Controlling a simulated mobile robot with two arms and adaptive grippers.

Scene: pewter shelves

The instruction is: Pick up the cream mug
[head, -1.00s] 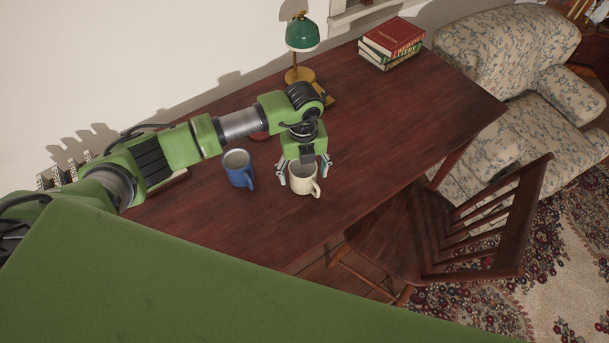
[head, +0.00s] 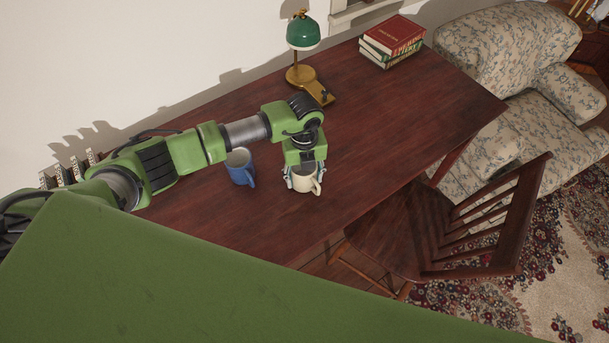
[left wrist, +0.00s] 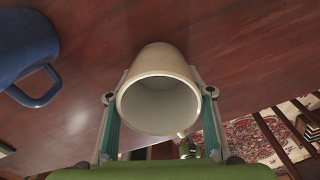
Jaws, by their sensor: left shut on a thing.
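The cream mug (head: 305,184) is upright on the dark red wooden desk, near its front edge, with its handle toward the lower right in the head view. My left gripper (head: 304,176) is over it from above, with a finger on either side, shut on the mug's body. In the left wrist view the cream mug (left wrist: 158,90) sits between the two fingers of my left gripper (left wrist: 159,110), its open mouth facing the camera and empty. Whether its base touches the desk is hard to tell. My right gripper is not in view.
A blue mug (head: 240,167) stands just left of the cream mug; it also shows in the left wrist view (left wrist: 25,50). A green lamp (head: 303,34) and stacked books (head: 392,42) stand at the back. A wooden chair (head: 450,230) is at the front right. The desk's right side is clear.

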